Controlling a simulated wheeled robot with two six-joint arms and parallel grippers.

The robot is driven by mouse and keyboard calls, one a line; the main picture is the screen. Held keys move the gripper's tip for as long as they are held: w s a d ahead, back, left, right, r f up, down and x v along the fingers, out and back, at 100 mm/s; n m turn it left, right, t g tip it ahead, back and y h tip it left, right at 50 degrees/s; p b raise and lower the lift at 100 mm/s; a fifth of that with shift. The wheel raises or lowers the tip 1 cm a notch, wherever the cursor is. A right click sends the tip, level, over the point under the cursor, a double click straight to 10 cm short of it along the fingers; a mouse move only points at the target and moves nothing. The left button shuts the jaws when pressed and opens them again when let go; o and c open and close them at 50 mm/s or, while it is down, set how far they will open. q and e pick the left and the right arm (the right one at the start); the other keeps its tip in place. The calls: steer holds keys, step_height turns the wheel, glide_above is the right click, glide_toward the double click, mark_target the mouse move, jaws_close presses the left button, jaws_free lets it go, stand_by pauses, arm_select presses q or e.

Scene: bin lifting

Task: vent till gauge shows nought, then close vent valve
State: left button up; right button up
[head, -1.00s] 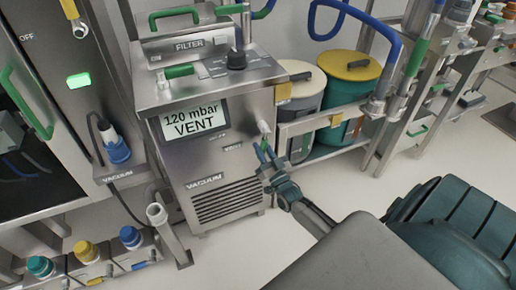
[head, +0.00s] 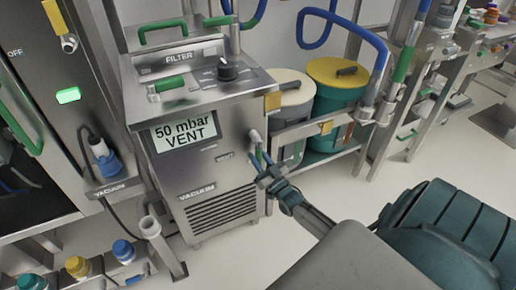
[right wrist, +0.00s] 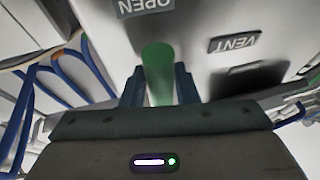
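The vacuum unit's display (head: 186,131) reads "50 mbar VENT" on the front of the steel cabinet (head: 205,172). My right gripper (head: 262,162) is at the cabinet's right front edge, by the vent valve. In the right wrist view, the green vent valve handle (right wrist: 158,75) stands between the two fingers of my right gripper (right wrist: 159,88), which lie against its sides. An upside-down "OPEN" label (right wrist: 146,6) and a "VENT" label (right wrist: 234,43) show on the panel beyond. In the head view the handle is mostly hidden by the fingers. My left gripper is not in view.
Two lidded bins (head: 337,100) stand on a low rack to the right. A blue vacuum plug (head: 108,165) and capped bottles (head: 77,266) are at left. Open floor lies in front.

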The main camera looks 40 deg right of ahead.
steer(key=shift+o, duration=1.3)
steer(key=v, duration=1)
steer(key=shift+s+f, duration=0.15)
steer(key=shift+s, duration=0.2)
